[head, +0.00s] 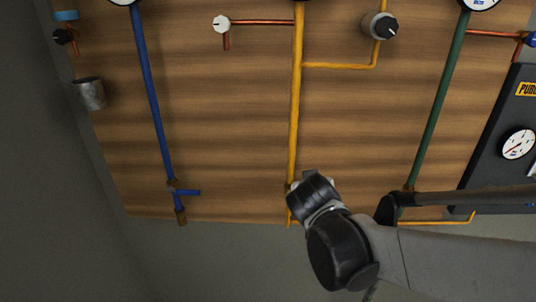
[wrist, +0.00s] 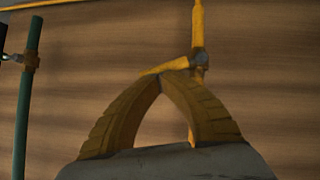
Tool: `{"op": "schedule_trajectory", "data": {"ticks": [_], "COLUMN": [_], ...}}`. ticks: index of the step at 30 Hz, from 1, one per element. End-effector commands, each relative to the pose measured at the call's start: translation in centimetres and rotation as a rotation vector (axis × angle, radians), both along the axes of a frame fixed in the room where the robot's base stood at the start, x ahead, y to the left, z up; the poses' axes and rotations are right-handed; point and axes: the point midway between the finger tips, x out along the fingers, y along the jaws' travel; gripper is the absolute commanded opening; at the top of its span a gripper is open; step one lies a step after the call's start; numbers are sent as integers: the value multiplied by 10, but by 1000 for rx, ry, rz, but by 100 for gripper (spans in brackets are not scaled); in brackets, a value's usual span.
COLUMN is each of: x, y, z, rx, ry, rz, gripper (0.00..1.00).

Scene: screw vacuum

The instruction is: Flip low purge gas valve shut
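The yellow purge gas pipe (head: 296,110) runs down the wooden board. In the wrist view, a low valve (wrist: 201,59) sits on this pipe (wrist: 198,20), with a yellow lever (wrist: 178,64) sticking out sideways to the left, nearly across the pipe. My gripper (wrist: 164,76) has its two ridged fingers brought together at the tips, right at the lever's outer part. I cannot tell whether the tips touch the lever. In the head view, my black wrist covers the low end of the yellow pipe and hides the valve and the fingers.
A blue pipe (head: 152,95) with a low blue lever (head: 187,192) stands to the left. A dark gauge panel (head: 505,160) is at the far right.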

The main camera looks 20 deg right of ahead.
Motion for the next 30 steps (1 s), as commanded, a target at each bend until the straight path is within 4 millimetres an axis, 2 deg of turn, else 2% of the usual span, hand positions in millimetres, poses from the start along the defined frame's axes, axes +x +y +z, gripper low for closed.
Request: {"op": "schedule_trajectory", "data": {"ticks": [12,30], "x": [-2,-3], "y": [-7,-10], "z": [-12,-17], "rx": [-2,-3], "ry": [2,2], "rz": [0,1], "gripper": [0,0]}}
